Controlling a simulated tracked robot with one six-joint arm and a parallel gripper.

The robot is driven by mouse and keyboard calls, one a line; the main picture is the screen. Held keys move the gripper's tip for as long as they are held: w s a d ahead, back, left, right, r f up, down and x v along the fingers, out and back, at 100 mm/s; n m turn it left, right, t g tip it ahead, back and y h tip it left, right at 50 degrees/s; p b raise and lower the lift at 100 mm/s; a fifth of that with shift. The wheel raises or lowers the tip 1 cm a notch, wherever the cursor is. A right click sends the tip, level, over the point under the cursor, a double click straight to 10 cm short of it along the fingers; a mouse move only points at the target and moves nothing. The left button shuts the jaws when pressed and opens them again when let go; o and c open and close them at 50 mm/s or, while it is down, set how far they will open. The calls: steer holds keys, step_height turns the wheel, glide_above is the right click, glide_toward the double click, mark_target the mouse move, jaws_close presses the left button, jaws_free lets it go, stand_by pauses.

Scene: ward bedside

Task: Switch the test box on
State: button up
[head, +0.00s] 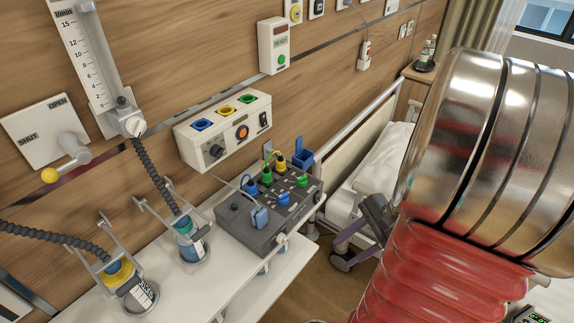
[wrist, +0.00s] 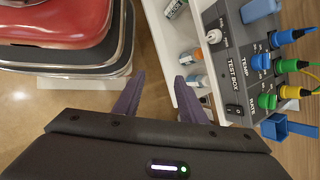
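The test box (head: 240,228) is a dark grey unit on the white shelf, with blue, green and yellow plugs on its sloped panel. In the wrist view its panel (wrist: 222,68) is on the right, lettered TEST BOX, TEMP and RATE. A small black rocker switch (wrist: 233,110) sits at the panel's lower edge in that view; I cannot tell its position. My gripper (wrist: 160,78) is open and empty, its two purple-grey fingers apart. It is left of the box in the wrist view, touching nothing visible. In the head view, my gripper (head: 362,225) is right of the box.
The white shelf (head: 88,301) also holds two hose-fed jars (head: 133,285) (head: 190,240). A wall box with knobs (head: 223,130) hangs above. A blue holder (head: 302,160) is behind the test box. A bed (head: 383,160) stands beyond; floor is open in front.

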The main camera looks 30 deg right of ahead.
steer(key=w+d+r+m+t, duration=0.1)
steer(key=w+d+m+t, duration=0.4)
steer(key=d+m+t, duration=0.4)
steer(key=d+m, duration=0.1)
steer(key=m, duration=0.3)
steer(key=shift+d+r+m, duration=0.3)
steer(key=shift+r, duration=0.1)
glide_toward(318, 200)
steer(key=x, duration=0.7)
jaws_close()
stand_by(0.5)
